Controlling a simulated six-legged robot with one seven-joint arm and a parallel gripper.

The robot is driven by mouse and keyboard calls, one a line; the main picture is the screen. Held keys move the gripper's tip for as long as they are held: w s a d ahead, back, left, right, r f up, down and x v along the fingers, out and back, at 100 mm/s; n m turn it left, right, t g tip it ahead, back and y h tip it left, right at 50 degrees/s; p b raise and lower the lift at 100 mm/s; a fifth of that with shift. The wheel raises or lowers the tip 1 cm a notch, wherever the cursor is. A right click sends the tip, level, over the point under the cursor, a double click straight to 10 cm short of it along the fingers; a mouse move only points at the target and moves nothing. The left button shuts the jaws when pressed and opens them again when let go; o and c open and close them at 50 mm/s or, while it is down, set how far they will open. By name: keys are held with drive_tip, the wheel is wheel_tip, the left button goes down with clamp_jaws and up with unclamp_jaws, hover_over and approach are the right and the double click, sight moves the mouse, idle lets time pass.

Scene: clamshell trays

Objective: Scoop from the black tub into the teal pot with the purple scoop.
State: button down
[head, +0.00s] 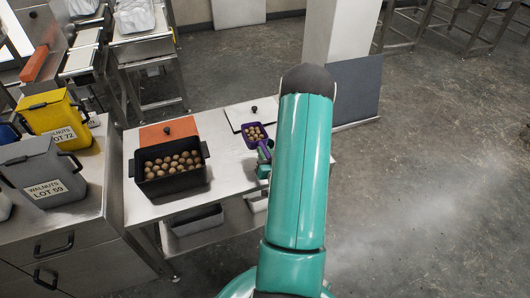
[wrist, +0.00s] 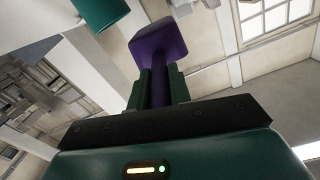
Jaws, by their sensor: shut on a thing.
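The black tub (head: 172,185) stands open on the white table, with many walnuts in it. My gripper (head: 264,168) is shut on the handle of the purple scoop (head: 258,144), to the right of the tub and apart from it. The scoop's bowl holds several walnuts. In the wrist view the scoop (wrist: 158,45) extends away from between the fingers, and its contents are hidden there. A teal rounded thing (wrist: 100,12), perhaps the teal pot, is cut off at the top left. In the head view no pot shows; my arm hides part of the table.
An orange lid (head: 167,131) lies behind the tub. A white panel with a black knob (head: 254,109) lies behind the scoop. Yellow (head: 52,113) and grey (head: 42,172) walnut containers stand on the left counter. The white tabletop (head: 225,168) between tub and scoop is clear.

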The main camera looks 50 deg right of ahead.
sight(268, 140)
drive_tip(key=shift+f+m, duration=0.6)
drive_tip(key=shift+f, duration=0.55)
idle(0.5)
drive_tip(key=shift+f+m, duration=0.75)
drive_tip(key=shift+m, duration=0.25)
drive_tip(key=shift+s+d+r+m, duration=0.2)
drive_tip(key=shift+r+m, duration=0.25)
drive_tip(key=shift+m, duration=1)
drive_tip(key=shift+s+d+r+m, duration=0.1)
drive_tip(key=shift+d+r+m, duration=0.3)
drive_tip(key=shift+m, duration=1.1)
drive_tip(key=shift+s+d+r+m, duration=0.1)
drive_tip(key=shift+r+m, duration=0.45)
drive_tip(key=shift+m, duration=0.9)
drive_tip(key=shift+s+d+r+m+y, duration=0.1)
drive_tip(key=shift+d+r+m+y, duration=0.05)
drive_tip(key=shift+m, duration=0.5)
drive_tip(key=shift+s+d+r+m+y, duration=0.1)
drive_tip(key=shift+d+m+y, duration=0.05)
drive_tip(key=shift+m, duration=0.5)
drive_tip(key=shift+d+m, duration=0.1)
drive_tip(key=shift+m, duration=0.2)
drive_tip(key=shift+s+d+m, duration=0.1)
drive_tip(key=shift+d+m, duration=0.05)
drive_tip(key=shift+m, duration=0.35)
drive_tip(key=shift+s+d+r+m, duration=0.1)
drive_tip(key=shift+s+d+m, duration=0.05)
drive_tip(key=shift+m, duration=0.35)
drive_tip(key=shift+d+m, duration=0.15)
drive_tip(key=shift+m, duration=0.35)
